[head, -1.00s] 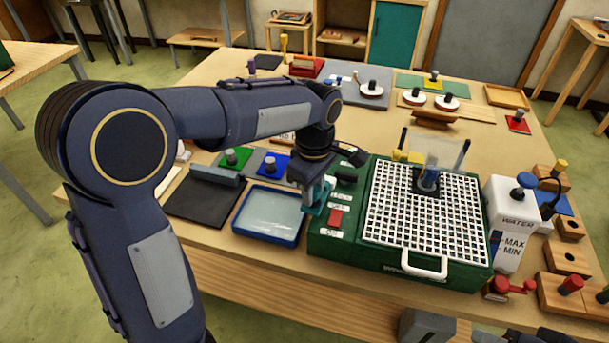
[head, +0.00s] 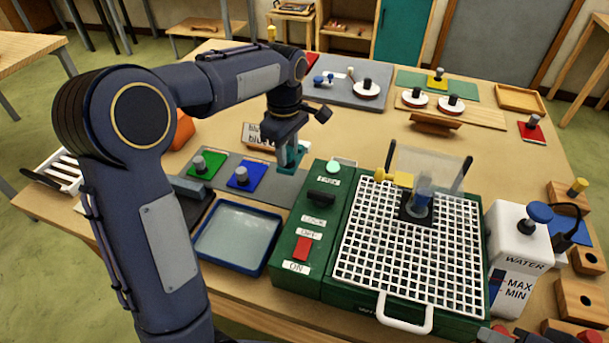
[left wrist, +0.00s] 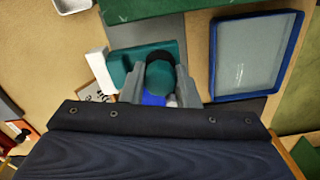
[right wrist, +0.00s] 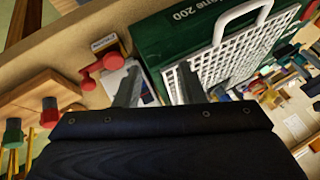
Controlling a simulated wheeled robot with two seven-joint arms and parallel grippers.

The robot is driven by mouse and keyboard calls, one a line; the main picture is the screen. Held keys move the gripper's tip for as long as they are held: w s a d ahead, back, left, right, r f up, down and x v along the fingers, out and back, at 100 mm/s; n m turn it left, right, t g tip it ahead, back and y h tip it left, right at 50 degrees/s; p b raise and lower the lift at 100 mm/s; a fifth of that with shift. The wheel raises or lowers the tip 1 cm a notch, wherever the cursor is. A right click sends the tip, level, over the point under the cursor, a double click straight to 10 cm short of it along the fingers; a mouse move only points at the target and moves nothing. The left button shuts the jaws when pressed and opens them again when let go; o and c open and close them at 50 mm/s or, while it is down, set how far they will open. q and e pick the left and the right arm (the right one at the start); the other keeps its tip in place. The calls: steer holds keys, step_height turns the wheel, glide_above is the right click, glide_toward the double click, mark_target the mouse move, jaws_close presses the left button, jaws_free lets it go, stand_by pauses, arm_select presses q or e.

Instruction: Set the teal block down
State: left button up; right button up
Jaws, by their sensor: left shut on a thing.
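The teal block (head: 291,158) is a flat teal plate with a grip knob. My left gripper (head: 288,146) is shut on it and holds it at the right end of the grey mat (head: 262,204), right of the blue block (head: 246,179) and the green block (head: 203,168). In the left wrist view the teal block's knob (left wrist: 160,80) is between my fingers, with its plate beyond. I cannot tell whether the plate touches the mat. My right gripper (right wrist: 158,88) is open and seems empty near the front of the green machine.
The green machine (head: 318,225) with a white grid (head: 395,270) stands right of the mat. A blue-rimmed tray (head: 238,238) lies in front of the mat. A small sign (head: 262,136) stands behind it. A white water bottle (head: 515,245) is at the right.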

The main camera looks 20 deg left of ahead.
arm_select(q)
step_height(320, 180, down, 9)
steer(key=shift+s+f+p, duration=0.15)
steer(key=shift+p, duration=0.2)
steer(key=shift+f, duration=0.15)
steer(key=o, duration=0.9)
step_height(320, 180, up, 12)
steer(key=s+r+m+t+h, duration=0.3)
steer(key=s+m, duration=0.4)
steer(key=s, duration=0.7)
steer(key=s+d+f+m+t, duration=0.1)
steer(key=s+m, duration=0.1)
steer(key=s, duration=0.2)
steer(key=s+d+f+m, duration=0.2)
steer(key=s, duration=0.2)
steer(key=s+d+f+m+t, duration=0.1)
steer(key=s+f+m, duration=0.1)
steer(key=s+m, duration=0.1)
steer(key=shift+s+d+f+t+h, duration=0.15)
steer(key=shift+s+d+t+h, duration=0.15)
steer(key=shift+s+h, duration=0.15)
steer(key=shift+a, duration=0.1)
